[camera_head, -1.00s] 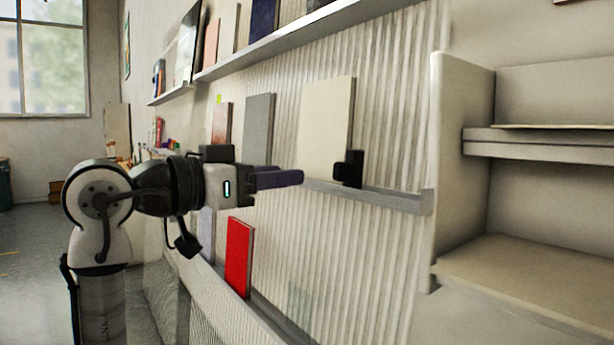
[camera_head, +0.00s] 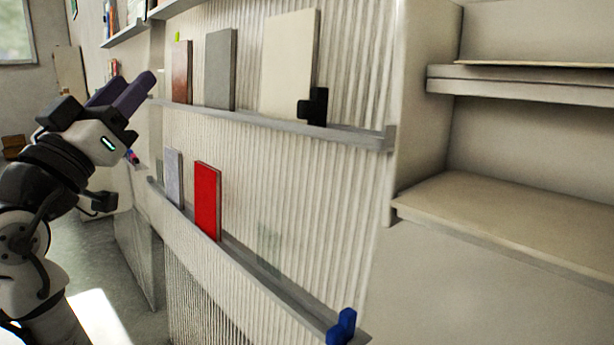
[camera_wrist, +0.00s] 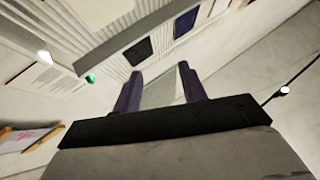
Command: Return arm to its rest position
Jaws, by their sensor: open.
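My gripper (camera_head: 124,94) is at the left of the head view, raised and tilted up to the right, with my arm bent below it. In the wrist view its two dark purple fingers (camera_wrist: 160,88) stand apart with nothing between them. In the head view the gripper is clear of the ribbed wall and its shelves, touching nothing that I can see.
The middle ledge (camera_head: 270,124) holds a brown panel (camera_head: 181,72), a grey panel (camera_head: 220,68), a cream panel (camera_head: 288,62) and a black block (camera_head: 313,106). The lower ledge (camera_head: 285,288) holds a red panel (camera_head: 206,200) and a blue block (camera_head: 341,327). Shelving (camera_head: 520,215) stands right.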

